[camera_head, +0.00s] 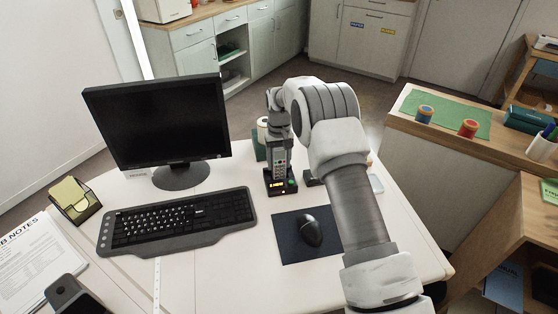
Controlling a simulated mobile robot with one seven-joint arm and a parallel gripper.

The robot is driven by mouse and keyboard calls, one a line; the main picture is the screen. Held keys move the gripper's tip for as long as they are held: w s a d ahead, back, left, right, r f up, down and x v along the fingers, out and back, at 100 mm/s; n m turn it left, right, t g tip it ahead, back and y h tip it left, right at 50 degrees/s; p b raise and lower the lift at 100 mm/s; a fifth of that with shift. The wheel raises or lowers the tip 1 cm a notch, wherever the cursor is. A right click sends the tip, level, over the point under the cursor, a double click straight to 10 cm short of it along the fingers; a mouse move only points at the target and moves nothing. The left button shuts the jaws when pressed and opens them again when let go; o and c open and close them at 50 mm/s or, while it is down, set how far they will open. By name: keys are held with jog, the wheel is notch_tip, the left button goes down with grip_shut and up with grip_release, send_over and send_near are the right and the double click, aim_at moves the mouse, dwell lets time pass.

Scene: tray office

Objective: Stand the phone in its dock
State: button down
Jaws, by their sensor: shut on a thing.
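The phone (281,163) is a dark, upright handset with a grey keypad face, behind the mouse pad. Its lower end is at the dock (281,186), a black base with a lit amber display and a green light. I cannot tell whether the phone is fully seated in the dock or just above it. My gripper (279,137) points down from above and is shut on the phone's upper end. The fingertips are small and partly merge with the phone.
A monitor (158,125) and keyboard (178,220) stand left of the dock. A black mouse (310,230) lies on a dark mouse pad (290,250) in front. The front desk middle is clear.

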jog(key=shift+c, duration=0.4)
grip_release()
notch_tip(320, 180, up, 16)
jog(key=shift+r+p, duration=0.1)
jog(key=shift+p, duration=0.85)
jog(key=shift+r, duration=0.65)
